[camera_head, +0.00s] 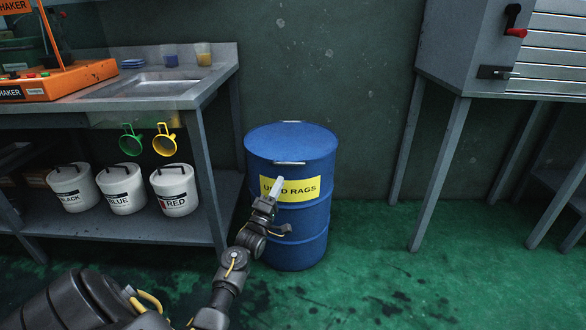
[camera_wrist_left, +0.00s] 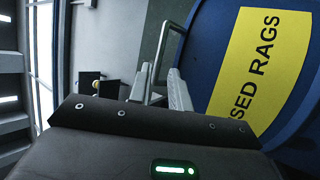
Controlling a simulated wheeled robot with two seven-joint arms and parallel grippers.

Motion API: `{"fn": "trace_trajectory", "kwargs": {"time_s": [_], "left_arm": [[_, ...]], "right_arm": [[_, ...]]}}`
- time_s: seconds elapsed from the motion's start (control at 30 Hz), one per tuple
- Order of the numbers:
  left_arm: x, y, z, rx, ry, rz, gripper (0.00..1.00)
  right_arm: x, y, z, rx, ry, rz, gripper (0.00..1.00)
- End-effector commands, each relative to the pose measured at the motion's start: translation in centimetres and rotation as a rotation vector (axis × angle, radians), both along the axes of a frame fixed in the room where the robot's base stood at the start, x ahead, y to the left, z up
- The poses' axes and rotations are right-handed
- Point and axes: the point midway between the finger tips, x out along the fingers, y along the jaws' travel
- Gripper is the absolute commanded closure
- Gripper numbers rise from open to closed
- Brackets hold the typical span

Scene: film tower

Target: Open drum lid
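The blue drum (camera_head: 312,225) stands upright on the floor with a yellow "USED RAGS" label, partly covered by my left gripper. Its flat blue lid (camera_head: 290,140) lies closed on top. A pale bar handle (camera_head: 289,163) sits at the lid's front edge, and another bar shows at the back edge. My left gripper (camera_head: 279,186) is in front of the drum, just below the front handle. My right gripper is not in view.
A sink bench (camera_head: 215,75) stands left of the drum, with white buckets (camera_head: 121,190) on its lower shelf and green and yellow cups hanging above. A grey cabinet on legs (camera_head: 440,175) stands to the right. The green floor between is clear.

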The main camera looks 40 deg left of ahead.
Motion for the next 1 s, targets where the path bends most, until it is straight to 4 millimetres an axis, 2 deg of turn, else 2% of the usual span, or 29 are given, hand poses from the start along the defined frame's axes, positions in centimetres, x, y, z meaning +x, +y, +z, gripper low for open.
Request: {"fn": "trace_trajectory", "kwargs": {"time_s": [0.17, 0.5, 0.7, 1.0], "left_arm": [[0.9, 0.1, 0.5, 0.001, 0.0, 0.0, 0.8], [6.1, 1.1, 3.4, 0.002, 0.003, 0.001, 0.8], [8.3, 1.5, 4.8, 0.001, 0.003, 0.001, 0.8], [9.2, 1.7, 5.5, 0.001, 0.005, 0.002, 0.8]], "right_arm": [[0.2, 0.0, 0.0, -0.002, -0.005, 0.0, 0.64], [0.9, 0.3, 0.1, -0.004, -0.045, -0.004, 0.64], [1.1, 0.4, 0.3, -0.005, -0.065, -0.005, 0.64], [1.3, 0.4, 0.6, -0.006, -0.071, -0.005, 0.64]]}}
